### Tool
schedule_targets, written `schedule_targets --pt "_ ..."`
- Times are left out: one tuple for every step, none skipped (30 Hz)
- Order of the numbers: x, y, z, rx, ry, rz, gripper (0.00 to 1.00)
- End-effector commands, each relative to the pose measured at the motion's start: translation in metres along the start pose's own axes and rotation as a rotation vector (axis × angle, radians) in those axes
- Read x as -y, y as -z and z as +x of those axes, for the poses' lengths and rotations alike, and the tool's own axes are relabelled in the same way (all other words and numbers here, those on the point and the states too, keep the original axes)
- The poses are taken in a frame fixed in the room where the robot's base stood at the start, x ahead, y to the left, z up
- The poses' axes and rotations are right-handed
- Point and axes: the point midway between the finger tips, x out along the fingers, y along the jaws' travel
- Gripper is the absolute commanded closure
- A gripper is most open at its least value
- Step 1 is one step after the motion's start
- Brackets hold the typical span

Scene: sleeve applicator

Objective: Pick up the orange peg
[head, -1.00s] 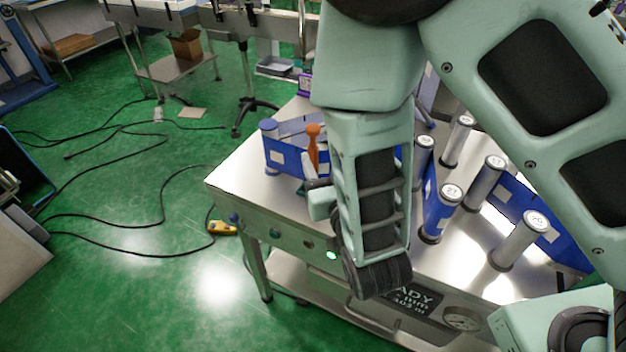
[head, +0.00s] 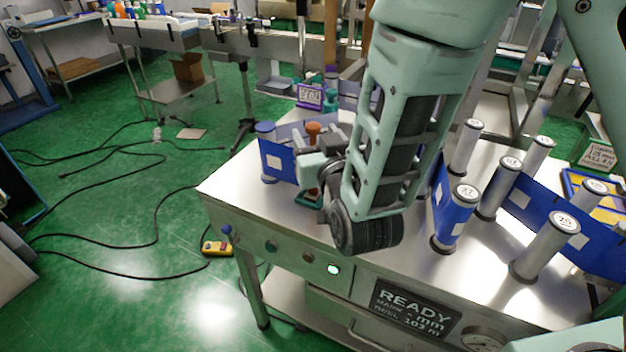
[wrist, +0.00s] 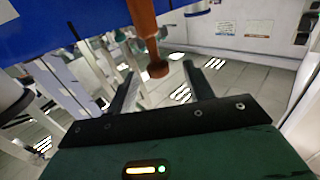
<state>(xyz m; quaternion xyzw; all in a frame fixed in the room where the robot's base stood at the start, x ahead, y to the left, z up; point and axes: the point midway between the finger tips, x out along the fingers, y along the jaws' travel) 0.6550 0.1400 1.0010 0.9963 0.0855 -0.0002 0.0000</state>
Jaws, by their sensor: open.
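The orange peg (head: 313,129) stands at the left end of the steel table, beside a blue band. In the head view its top shows and its lower part is hidden behind my gripper (head: 318,150). In the wrist view the orange peg (wrist: 144,22) comes in from the top edge, its round end lying in line with the gap between the fingers. My gripper (wrist: 159,72) is open with nothing held. I cannot tell whether either finger touches the peg.
A blue band (head: 277,162) runs around posts near the peg. Several grey numbered rollers (head: 545,245) with blue film stand to the right on the steel table (head: 235,190). A purple display (head: 309,95) is behind. Cables and a yellow pendant (head: 216,247) lie on the green floor.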

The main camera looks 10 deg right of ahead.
Motion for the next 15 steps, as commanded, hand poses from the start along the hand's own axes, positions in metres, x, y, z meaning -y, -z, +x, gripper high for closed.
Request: schedule_targets --pt "0.0 0.001 0.003 0.0 0.0 0.0 0.48" --pt "0.0 0.001 0.004 0.0 0.0 0.0 0.48" --pt "-0.001 0.002 0.008 0.0 -0.001 0.0 0.48" --pt "-0.001 0.002 0.011 0.0 -0.002 0.0 0.48" --pt "-0.002 0.003 0.016 -0.001 -0.002 0.0 0.48" --pt "-0.002 0.003 0.022 -0.001 -0.001 -0.001 0.48" --pt "-0.002 0.004 0.027 -0.001 -0.001 0.0 0.48" --pt "-0.003 0.004 0.032 0.0 -0.002 -0.001 0.48" --pt "-0.003 0.004 0.037 -0.001 -0.002 -0.001 0.48" --pt "-0.003 0.003 0.041 -0.001 -0.002 0.0 0.48" --pt "-0.003 0.003 0.045 -0.001 -0.001 0.0 0.48" --pt "-0.003 0.003 0.048 -0.001 0.0 0.0 0.48" --pt "-0.003 0.003 0.051 0.0 0.0 0.0 0.48" --pt "-0.003 0.002 0.052 0.0 0.0 0.0 0.48" --pt "-0.003 0.002 0.053 0.0 0.0 0.0 0.48"
